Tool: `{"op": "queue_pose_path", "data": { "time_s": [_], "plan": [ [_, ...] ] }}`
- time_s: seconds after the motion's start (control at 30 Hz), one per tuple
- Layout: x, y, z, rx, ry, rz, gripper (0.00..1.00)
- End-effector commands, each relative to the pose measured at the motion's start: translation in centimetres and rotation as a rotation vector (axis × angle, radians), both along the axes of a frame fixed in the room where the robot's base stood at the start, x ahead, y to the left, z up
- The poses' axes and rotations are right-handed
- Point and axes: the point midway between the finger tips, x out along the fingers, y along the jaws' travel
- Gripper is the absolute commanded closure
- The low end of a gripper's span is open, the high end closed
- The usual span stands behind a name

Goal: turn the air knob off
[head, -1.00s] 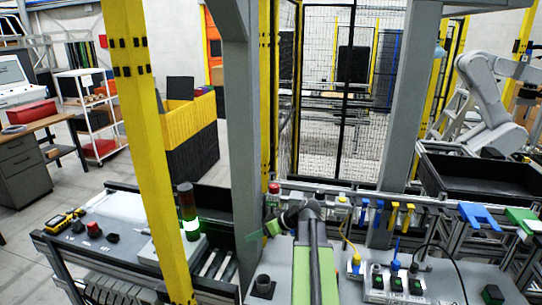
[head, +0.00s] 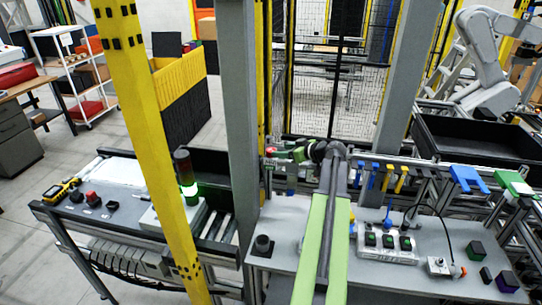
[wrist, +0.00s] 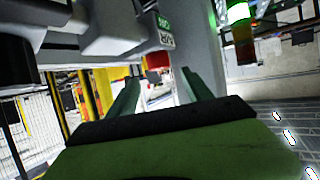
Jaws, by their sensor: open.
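A red knob (wrist: 157,61), which looks like the air knob, shows in the wrist view on a grey post. A small green and white label (wrist: 165,30) is above it. My gripper (wrist: 160,88) is open and empty, with its green fingers spread on either side of the line to the knob. The knob appears beyond the fingertips; I cannot tell the exact gap. In the head view my gripper (head: 281,155) is beside the grey post, with a small red part (head: 270,151) at its tip. My arm partly hides this area.
A signal tower (head: 186,178) with a lit green band stands left of the grey post (head: 241,100). Blue and yellow hooks (head: 384,178) line a rail at right. A grey bench (head: 285,225) with switch boxes (head: 388,240) lies below my arm.

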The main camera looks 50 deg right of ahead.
Motion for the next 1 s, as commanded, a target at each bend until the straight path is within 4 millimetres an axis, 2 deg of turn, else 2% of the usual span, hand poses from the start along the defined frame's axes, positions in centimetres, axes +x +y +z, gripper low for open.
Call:
{"op": "queue_pose_path", "data": {
  "time_s": [0.03,0.1,0.3,0.47,0.7,1.0],
  "plan": [
    [1.3,-0.1,-1.0,-0.001,0.0,0.001,0.41],
    [2.9,-0.1,-1.6,-0.001,0.0,0.003,0.41],
    [5.9,0.0,-2.7,0.0,0.0,0.0,0.41],
    [6.8,0.1,-2.9,0.0,0.0,-0.001,0.41],
    [6.8,0.1,-2.8,0.0,0.0,-0.002,0.41],
    [6.8,0.1,-2.8,0.0,0.0,-0.002,0.79]
  ]
}}
